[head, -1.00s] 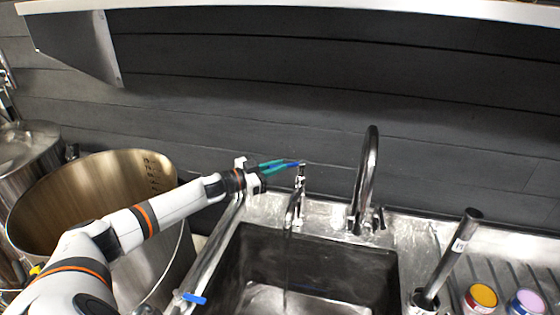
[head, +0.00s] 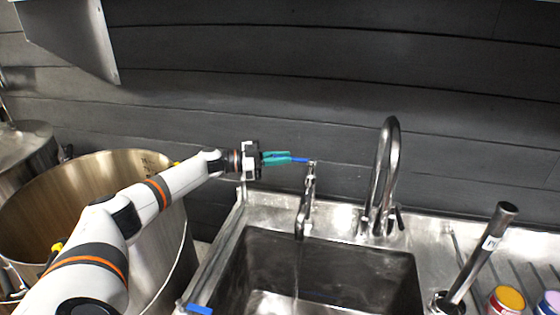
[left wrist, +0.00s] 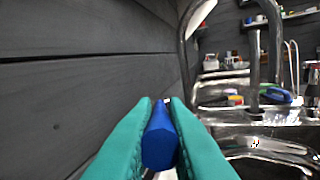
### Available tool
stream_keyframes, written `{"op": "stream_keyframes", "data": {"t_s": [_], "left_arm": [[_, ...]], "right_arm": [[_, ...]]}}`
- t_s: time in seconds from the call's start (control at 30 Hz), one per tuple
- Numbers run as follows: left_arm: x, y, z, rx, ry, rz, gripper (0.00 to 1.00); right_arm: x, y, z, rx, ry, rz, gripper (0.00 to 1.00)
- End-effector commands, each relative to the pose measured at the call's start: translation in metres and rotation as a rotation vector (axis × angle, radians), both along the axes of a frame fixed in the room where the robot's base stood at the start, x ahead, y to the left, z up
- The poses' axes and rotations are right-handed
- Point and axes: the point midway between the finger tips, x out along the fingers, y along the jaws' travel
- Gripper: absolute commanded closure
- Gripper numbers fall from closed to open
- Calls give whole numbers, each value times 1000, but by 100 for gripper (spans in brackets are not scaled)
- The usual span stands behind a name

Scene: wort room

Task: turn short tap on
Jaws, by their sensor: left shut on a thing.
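The short tap (head: 306,205) stands at the back left of the sink, a slim metal tap with a blue lever (head: 300,160) on top pointing left. My left gripper (head: 290,158), with teal fingers, is shut on this blue lever. In the left wrist view the blue lever (left wrist: 159,140) sits between both teal fingers. A thin streak runs from the short tap's spout down into the sink and looks like water. My right gripper is not in view.
A taller curved tap (head: 386,175) stands right of the short tap. The dark sink basin (head: 330,262) lies below. A large steel pot (head: 90,190) is at left, under my left arm. A dark upright tube (head: 480,255) and coloured jars (head: 507,299) are at right.

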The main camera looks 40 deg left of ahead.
Motion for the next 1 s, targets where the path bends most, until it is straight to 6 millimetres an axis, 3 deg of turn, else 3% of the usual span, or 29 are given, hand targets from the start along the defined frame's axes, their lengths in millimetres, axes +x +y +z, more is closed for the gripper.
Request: {"op": "stream_keyframes", "data": {"t_s": [0.2, 0.23, 0.33, 0.67, 0.77, 1.0], "left_arm": [[0, 0, -1, 2, 2, 3, 100], [0, 0, -1, 2, 2, 2, 83], [0, 0, -1, 1, 1, 1, 66], [0, 0, 2, 1, -1, 1, 66], [0, 1, 12, 3, -3, 1, 66], [0, 1, 58, 3, -5, 2, 66]], "right_arm": [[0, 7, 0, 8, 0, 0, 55], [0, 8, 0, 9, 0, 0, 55], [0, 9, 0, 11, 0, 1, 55], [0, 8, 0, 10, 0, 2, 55], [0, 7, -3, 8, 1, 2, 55], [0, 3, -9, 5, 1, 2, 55]]}}
